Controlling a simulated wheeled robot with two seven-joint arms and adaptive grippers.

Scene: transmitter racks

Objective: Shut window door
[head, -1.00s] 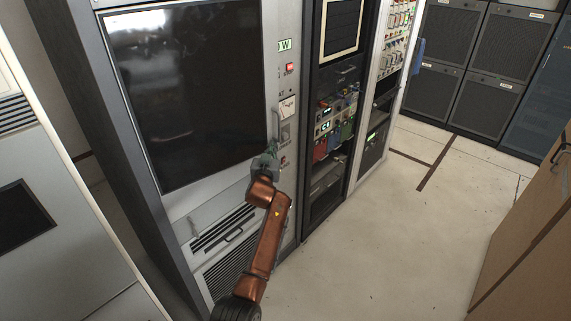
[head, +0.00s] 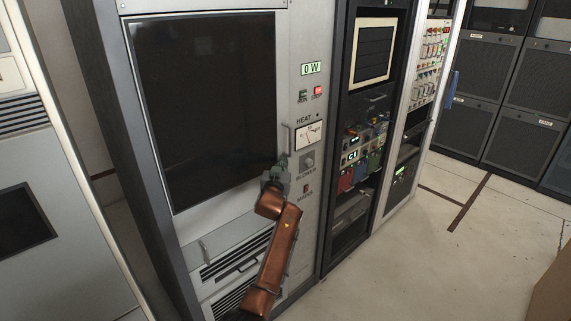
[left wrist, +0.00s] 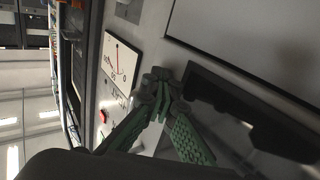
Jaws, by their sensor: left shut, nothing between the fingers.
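The window door (head: 210,105) is a large dark glass pane in the pale front of the tall cabinet. It looks about flush with the front; I cannot tell whether a small gap remains. A slim upright handle (head: 286,137) is by its right edge. My left gripper (head: 283,160), green-grey, is shut and empty just below that handle, near the pane's lower right corner. In the left wrist view its closed fingers (left wrist: 161,76) are between the white meter (left wrist: 120,62) and a dark bar (left wrist: 245,110); contact is unclear. My right gripper is not in view.
Right of the window are the 0 W display (head: 311,68), a red lit button (head: 318,90) and the blower switch (head: 307,160). A lower panel (head: 228,235) has vents and handles. An open equipment rack (head: 365,150) adjoins.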

